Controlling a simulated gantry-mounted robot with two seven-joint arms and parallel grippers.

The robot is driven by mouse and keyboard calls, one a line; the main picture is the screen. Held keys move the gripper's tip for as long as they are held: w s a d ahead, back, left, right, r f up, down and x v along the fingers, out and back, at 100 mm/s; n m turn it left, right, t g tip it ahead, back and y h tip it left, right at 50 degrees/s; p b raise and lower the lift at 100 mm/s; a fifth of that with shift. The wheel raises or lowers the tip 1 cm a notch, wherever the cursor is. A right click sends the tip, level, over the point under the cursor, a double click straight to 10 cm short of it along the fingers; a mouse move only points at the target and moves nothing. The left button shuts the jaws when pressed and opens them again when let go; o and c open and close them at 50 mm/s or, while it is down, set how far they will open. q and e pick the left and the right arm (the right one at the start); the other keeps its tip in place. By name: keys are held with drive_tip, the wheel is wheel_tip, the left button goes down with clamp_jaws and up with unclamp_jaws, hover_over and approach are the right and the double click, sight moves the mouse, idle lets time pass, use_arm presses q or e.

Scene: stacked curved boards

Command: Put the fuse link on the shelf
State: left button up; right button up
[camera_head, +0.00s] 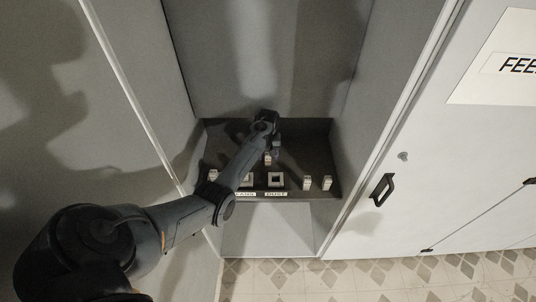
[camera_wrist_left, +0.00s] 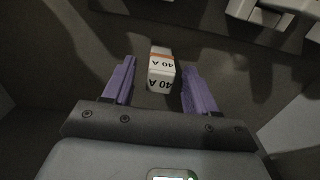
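A white fuse link (camera_wrist_left: 161,72) with "40 A" markings and an orange band sits between the two purple fingers of my left gripper (camera_wrist_left: 158,88) in the left wrist view. A gap shows on both sides of it, so the fingers are open and not visibly touching it. In the head view my left gripper (camera_head: 272,150) is over the back part of the dark shelf (camera_head: 310,160), with a small white fuse link (camera_head: 268,160) just below it. My right gripper is not in view.
Other small white blocks stand on the shelf at the right (camera_head: 307,183) and left (camera_head: 213,175). Square white holders (camera_head: 277,180) stand near the front edge behind "FANS" and "DUST" labels (camera_head: 276,194). Cabinet walls close in both sides.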

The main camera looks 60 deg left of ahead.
sight(268, 154)
use_arm(q)
drive_tip(key=shift+r, duration=0.15)
wheel_tip(268, 154, up, 12)
drive_tip(key=p, duration=0.2)
idle(0.5)
idle(0.5)
